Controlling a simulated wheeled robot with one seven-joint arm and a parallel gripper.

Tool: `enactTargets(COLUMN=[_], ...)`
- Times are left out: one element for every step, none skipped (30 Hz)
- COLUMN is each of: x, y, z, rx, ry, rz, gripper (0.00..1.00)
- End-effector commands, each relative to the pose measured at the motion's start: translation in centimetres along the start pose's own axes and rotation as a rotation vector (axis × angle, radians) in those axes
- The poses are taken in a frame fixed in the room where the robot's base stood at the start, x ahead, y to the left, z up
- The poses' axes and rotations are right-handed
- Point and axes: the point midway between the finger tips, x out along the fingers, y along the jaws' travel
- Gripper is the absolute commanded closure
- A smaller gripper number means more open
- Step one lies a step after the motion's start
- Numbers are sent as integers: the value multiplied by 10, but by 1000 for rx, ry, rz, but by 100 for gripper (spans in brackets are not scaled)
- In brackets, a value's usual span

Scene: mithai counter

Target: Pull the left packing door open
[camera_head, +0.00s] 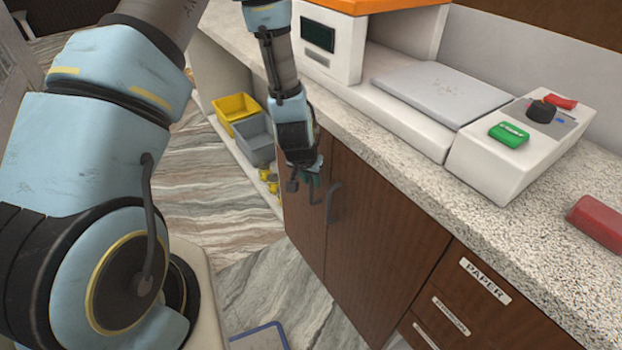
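The left packing door (303,232) is a brown wood panel under the counter, and it looks flush with the cabinet front. The right door (375,240) beside it is shut and has a dark upright bar handle (333,202) near the seam. My gripper (308,188) points down in front of the upper part of the left door, just left of that handle. The left door's own handle is hidden or cannot be told apart from my dark fingers. I cannot tell whether the fingers are open or touch anything.
Drawers, one labelled PAPER (485,281), are to the right of the doors. A speckled countertop (540,235) above holds a white machine (510,150) and a red block (598,222). Yellow (236,106) and grey (254,138) bins stand left of the cabinet. Marble floor (215,190) in front is mostly clear.

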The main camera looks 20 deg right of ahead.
Motion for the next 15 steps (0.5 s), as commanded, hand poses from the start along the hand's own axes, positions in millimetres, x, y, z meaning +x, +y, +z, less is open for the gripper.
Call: enactTargets(x=[0,0,0,0,0,0,0,0,0,0,0,0,0,0,0], y=[0,0,0,0,0,0,0,0,0,0,0,0,0,0,0], z=[0,0,0,0,0,0,0,0,0,0,0,0,0,0,0], rx=[0,0,0,0,0,0,0,0,0,0,0,0,0,0,0], ry=[0,0,0,0,0,0,0,0,0,0,0,0,0,0,0], rz=[0,0,0,0,0,0,0,0,0,0,0,0,0,0,0], gripper=[70,72,76,79,83,87,91,94,98,100,100,100,100,100,100])
